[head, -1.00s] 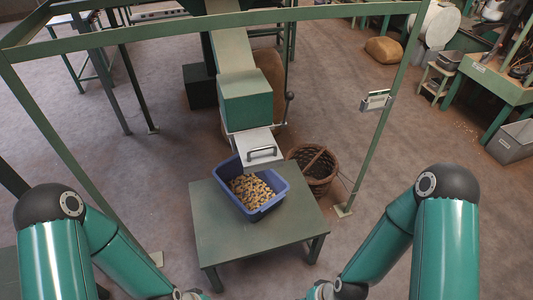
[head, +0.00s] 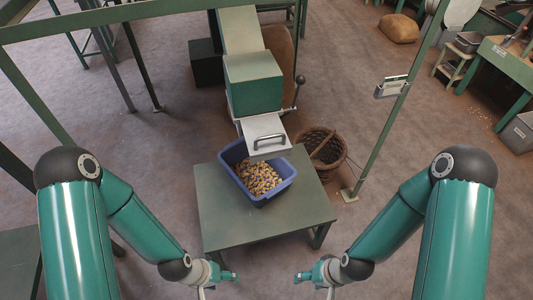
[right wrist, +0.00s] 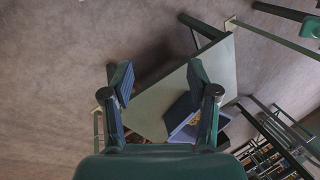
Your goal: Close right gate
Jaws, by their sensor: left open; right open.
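One green hopper chute (head: 254,82) stands ahead, with a pale metal gate plate (head: 262,126) at its mouth. The plate has a dark bar handle (head: 269,139) and juts out over a blue bin (head: 285,167) holding nuts (head: 259,179). I cannot tell whether the gate is open or shut. My left gripper (head: 230,277) and right gripper (head: 302,277) are low in the head view, in front of the table, apart from the gate. In the right wrist view my right gripper (right wrist: 164,82) is open and empty, with the table and bin beyond it.
The bin stands on a green table (head: 230,225). A lever with a ball knob (head: 299,80) rises at the chute's right side. A wicker basket (head: 330,168) stands on the floor behind the table. A green frame post (head: 378,143) stands at the right.

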